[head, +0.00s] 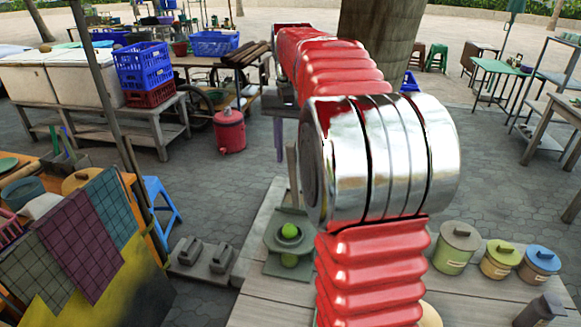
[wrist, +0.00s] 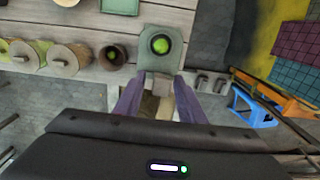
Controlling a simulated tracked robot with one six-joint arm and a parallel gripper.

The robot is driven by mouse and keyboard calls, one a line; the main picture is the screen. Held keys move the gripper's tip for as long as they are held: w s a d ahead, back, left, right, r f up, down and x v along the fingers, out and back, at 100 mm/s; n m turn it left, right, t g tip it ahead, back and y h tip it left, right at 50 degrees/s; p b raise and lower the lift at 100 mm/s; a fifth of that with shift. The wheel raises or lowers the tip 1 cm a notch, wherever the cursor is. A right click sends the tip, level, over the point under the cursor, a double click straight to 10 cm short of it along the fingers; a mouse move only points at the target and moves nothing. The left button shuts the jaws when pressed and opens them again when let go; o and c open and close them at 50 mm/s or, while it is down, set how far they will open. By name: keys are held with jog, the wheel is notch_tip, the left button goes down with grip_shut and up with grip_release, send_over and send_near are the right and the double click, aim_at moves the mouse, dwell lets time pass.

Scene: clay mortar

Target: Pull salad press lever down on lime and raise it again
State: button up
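The grey-green salad press (head: 272,262) stands at the left edge of the wooden counter. A slim upright part (head: 292,172), perhaps the lever, rises behind the lime. My gripper (head: 279,150) is above and behind the press, partly hidden by my red arm. In the wrist view the press (wrist: 147,62) and lime (wrist: 160,44) lie just beyond the two purple fingers (wrist: 159,80). The fingers are apart; a pale part shows between them, with contact unclear.
Lidded pots (head: 455,248) stand on the counter (head: 262,300) right of the press. Grey blocks (head: 205,255) and a blue stool (head: 162,205) are left of it. A red drum (head: 229,131) stands behind on open paving.

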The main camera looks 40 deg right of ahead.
aim_at(291, 166)
jog(key=shift+f, duration=2.2)
jog(key=shift+c, duration=0.6)
grip_shut()
jog(key=shift+a, duration=0.1)
